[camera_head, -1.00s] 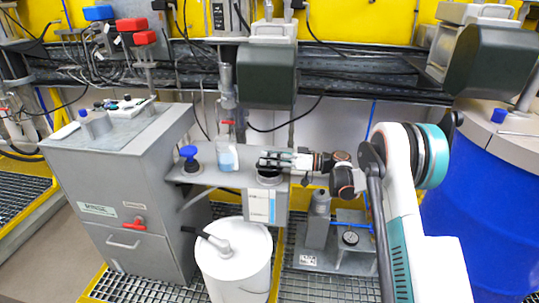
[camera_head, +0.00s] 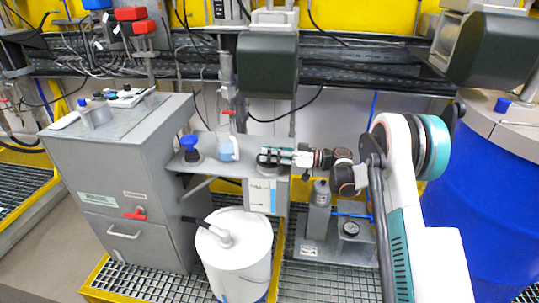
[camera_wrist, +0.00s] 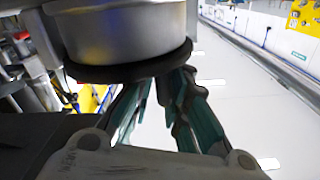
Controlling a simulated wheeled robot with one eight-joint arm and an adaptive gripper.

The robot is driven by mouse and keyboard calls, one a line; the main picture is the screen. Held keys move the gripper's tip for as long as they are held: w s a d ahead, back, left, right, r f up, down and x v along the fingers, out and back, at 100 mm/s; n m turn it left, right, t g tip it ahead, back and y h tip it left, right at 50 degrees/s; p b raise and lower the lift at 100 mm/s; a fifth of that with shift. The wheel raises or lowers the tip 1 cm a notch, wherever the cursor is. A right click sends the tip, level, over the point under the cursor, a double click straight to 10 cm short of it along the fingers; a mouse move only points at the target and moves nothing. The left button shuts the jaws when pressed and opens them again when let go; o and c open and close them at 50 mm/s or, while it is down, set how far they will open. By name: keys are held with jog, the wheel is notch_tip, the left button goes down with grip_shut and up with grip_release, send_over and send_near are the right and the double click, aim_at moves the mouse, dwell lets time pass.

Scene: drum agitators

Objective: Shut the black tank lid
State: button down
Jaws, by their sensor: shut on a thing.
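The black tank lid (camera_wrist: 135,67) shows in the wrist view as a dark round rim at the end of a pale metal cylinder (camera_wrist: 125,30). My gripper (camera_wrist: 172,85) has its teal fingers against that rim, shut on it. In the head view, my gripper (camera_head: 268,156) is at the right end of the grey shelf beside the cabinet, over a small round fitting (camera_head: 266,171). The fingers cover much of the lid there, so its tilt is hard to tell.
A grey cabinet (camera_head: 125,170) stands left, with a blue-topped valve (camera_head: 189,147) and a bottle (camera_head: 227,145) beside it on the shelf. A white drum (camera_head: 233,262) stands below. A dark motor housing (camera_head: 267,65) hangs above. A blue drum (camera_head: 495,190) stands right.

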jog(key=c, duration=1.8)
grip_release()
jog(key=shift+s+a+f, duration=0.15)
jog(key=shift+s+f, duration=0.05)
jog(key=shift+s, duration=0.1)
jog(key=shift+o, duration=0.6)
jog(key=shift+s+r, duration=0.1)
jog(key=shift+r, duration=0.05)
jog(key=shift+d, duration=0.35)
jog(key=s+d, duration=0.2)
jog(key=d, duration=0.9)
jog(key=shift+d, duration=0.1)
